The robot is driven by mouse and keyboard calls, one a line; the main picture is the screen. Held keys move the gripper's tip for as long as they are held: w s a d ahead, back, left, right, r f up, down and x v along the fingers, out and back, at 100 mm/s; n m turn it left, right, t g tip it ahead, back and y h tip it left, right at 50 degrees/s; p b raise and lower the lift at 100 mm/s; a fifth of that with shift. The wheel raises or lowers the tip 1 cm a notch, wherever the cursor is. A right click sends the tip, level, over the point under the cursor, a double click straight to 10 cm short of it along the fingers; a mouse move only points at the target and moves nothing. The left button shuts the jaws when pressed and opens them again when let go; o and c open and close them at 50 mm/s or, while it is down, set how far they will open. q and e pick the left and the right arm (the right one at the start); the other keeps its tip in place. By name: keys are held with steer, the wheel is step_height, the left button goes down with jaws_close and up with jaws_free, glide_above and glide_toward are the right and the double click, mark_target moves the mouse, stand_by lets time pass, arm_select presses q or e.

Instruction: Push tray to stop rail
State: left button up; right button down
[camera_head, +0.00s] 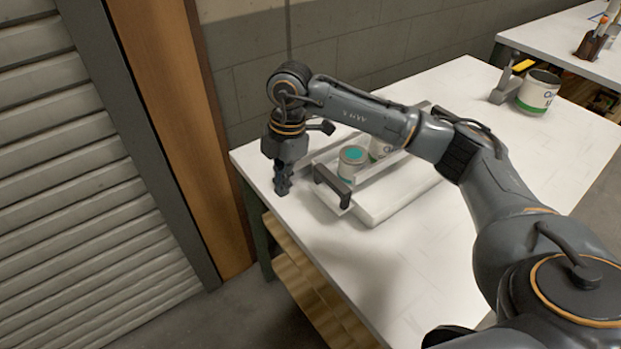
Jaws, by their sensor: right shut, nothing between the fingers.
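A grey tray (320,163) with a black end handle (332,186) sits on the white table. It holds a can with a teal top (352,160) and another pale can (379,149) partly behind my arm. My right gripper (282,186) points down, shut and empty, just left of the tray's handle end, low over the table's left end. I cannot tell whether it touches the table. My right arm crosses above the tray and hides its far part. I cannot clearly make out a stop rail. My left gripper is out of view.
A raised white slab (385,208) lies along the tray's near side. A labelled can (538,92) stands at the table's far right beside a grey bracket (503,88). The front of the table (415,260) is clear. A block wall runs behind.

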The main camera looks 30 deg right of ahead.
mark_target(319, 193)
steer(key=shift+m+h, duration=0.6)
steer(key=shift+h, duration=0.2)
steer(key=d+f, duration=0.1)
steer(key=f, duration=0.1)
steer(key=d+f+p, duration=0.1)
steer(key=f, duration=0.2)
steer(key=d+f, duration=0.1)
steer(key=f, duration=0.1)
steer(key=shift+w+d+f, duration=0.15)
steer(key=shift+d+f, duration=0.25)
steer(key=d, duration=0.1)
steer(key=d+p, duration=0.1)
steer(key=d, duration=0.1)
steer(key=shift+w+f, duration=0.15)
steer(key=shift+f, duration=0.05)
steer(key=shift+d, duration=0.35)
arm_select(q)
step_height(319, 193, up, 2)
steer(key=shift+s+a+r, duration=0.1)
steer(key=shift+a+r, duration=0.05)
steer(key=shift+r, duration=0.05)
arm_select(e)
steer(key=shift+d+f, duration=0.1)
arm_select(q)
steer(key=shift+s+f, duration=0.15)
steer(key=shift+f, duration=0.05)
arm_select(e)
steer(key=shift+w+d, duration=0.15)
steer(key=shift+d, duration=0.9)
